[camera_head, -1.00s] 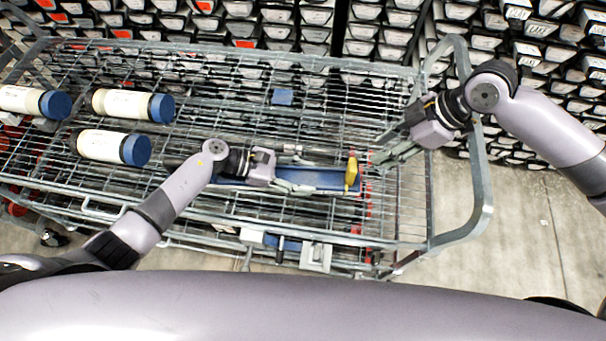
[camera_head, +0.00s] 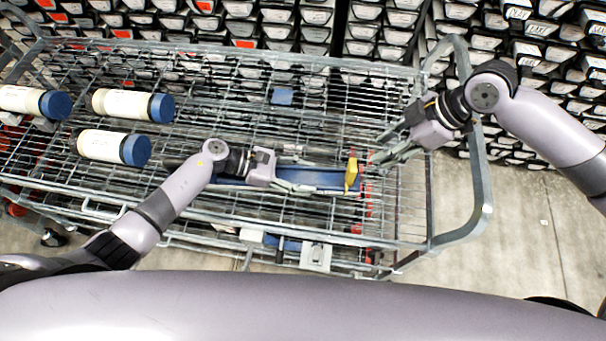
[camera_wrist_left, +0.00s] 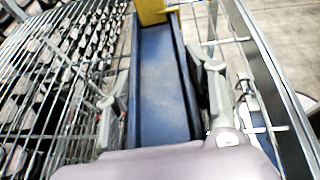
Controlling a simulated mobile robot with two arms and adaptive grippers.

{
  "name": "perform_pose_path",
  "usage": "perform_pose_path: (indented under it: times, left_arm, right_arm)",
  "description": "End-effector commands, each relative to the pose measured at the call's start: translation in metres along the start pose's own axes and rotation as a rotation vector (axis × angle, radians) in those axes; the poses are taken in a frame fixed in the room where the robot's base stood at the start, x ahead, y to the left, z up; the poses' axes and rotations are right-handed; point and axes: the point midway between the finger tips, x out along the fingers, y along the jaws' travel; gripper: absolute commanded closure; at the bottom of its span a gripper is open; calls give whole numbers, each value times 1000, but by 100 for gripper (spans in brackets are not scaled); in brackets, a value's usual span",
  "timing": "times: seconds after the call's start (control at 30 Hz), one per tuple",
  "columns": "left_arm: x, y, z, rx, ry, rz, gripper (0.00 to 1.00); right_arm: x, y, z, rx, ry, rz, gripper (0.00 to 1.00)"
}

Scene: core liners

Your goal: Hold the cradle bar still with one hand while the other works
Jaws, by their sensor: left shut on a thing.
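The cradle bar (camera_head: 325,178) is a long blue channel with a yellow end piece (camera_head: 351,173). It lies along the wire cart, and it runs away from me in the left wrist view (camera_wrist_left: 163,100). My left gripper (camera_head: 300,176) is shut on the bar, with one finger along each side; its palm and wrist hide the bar's near end. My right gripper (camera_head: 376,149) is empty and its fingers look parted. It sits just right of the yellow end piece, apparently without touching it.
The wire cart (camera_head: 230,73) has a raised handle frame (camera_head: 482,180) at its right end. Several white cylinders with blue caps (camera_head: 133,105) lie at its left. A small blue block (camera_head: 282,96) is near the back. Racks of trays stand behind.

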Motion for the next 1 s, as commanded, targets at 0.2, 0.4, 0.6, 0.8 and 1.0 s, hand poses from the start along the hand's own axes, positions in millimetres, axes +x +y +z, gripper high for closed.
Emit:
perform_pose_path:
  times: [0.2,0.4,0.6,0.8,1.0]
  left_arm:
    - [1,-2,-2,-2,3,-5,100]
    - [1,-2,-2,-2,4,-4,100]
    - [0,-2,-3,-3,4,-4,100]
    - [0,-2,-3,-3,4,-3,100]
    - [0,-2,-3,-3,4,-2,100]
  right_arm:
    - [7,-2,-8,-26,-77,-29,81]
    - [13,-2,-20,-78,-323,-53,94]
    - [8,2,-24,-98,-485,-27,100]
    - [11,2,-22,-97,-503,-25,100]
    - [17,2,-18,-96,-502,-25,100]
